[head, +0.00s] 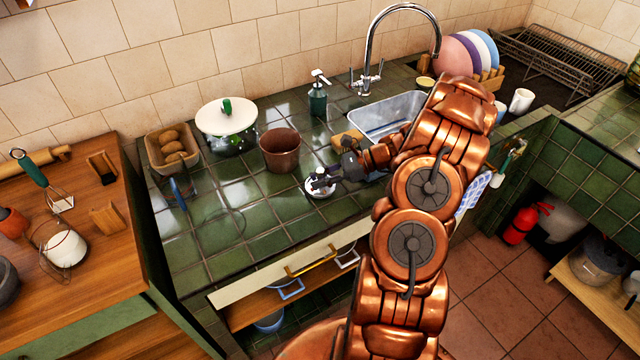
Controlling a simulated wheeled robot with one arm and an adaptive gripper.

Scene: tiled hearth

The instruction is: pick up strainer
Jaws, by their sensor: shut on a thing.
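A small round silver strainer (319,190) is at the green tiled counter, right of the brown pot and near the counter's front edge. My gripper (324,178) reaches in from the right, with its dark fingers shut on the strainer's top. The fingers hide part of the strainer. I cannot tell whether the strainer still touches the tiles.
A brown pot (281,150) stands just left behind my gripper. A white-lidded pot (227,121), a green soap bottle (318,98) and a bread basket (172,149) stand farther back. The sink (386,112) is behind my arm. The front left tiles are mostly clear.

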